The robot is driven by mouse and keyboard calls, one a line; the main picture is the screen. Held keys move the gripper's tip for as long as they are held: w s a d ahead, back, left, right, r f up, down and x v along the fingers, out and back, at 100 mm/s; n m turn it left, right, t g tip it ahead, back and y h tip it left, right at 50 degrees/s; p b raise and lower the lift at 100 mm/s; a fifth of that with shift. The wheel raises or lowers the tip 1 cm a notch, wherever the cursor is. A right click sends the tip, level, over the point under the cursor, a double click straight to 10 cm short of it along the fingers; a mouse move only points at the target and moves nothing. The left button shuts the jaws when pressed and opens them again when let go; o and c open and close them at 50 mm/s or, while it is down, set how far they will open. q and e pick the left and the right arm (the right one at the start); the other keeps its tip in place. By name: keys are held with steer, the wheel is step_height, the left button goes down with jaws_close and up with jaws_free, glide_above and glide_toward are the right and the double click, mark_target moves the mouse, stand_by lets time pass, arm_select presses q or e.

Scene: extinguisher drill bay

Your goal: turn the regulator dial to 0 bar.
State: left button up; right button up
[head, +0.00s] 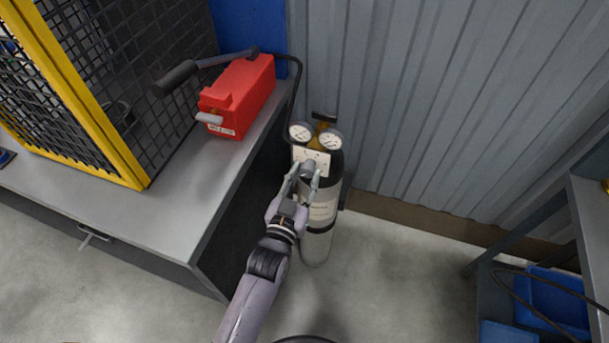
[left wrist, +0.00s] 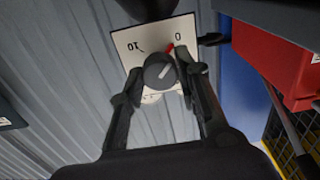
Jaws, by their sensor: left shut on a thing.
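The regulator dial (head: 308,167) is a dark grey round knob on a pale plate (head: 322,158), below two round gauges on a gas cylinder (head: 318,238). In the left wrist view the dial (left wrist: 159,72) has a short white line slanting to the upper right. The plate (left wrist: 126,38) there shows an upside-down 10 at left, a 0 at right and a red mark near the 0. My left gripper (head: 304,179) is shut on the dial, with one finger on each side, also in the left wrist view (left wrist: 160,80). My right gripper is not in view.
A grey workbench (head: 165,212) stands left of the cylinder, with a red box (head: 240,95) and a yellow-framed mesh cage (head: 75,90) on it. A corrugated wall (head: 420,100) is behind. A shelf with blue bins (head: 555,300) stands at right. Floor between is clear.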

arm_select(q)
steer(key=shift+f, duration=0.1)
steer(key=o, duration=1.1)
steer(key=v, duration=1.2)
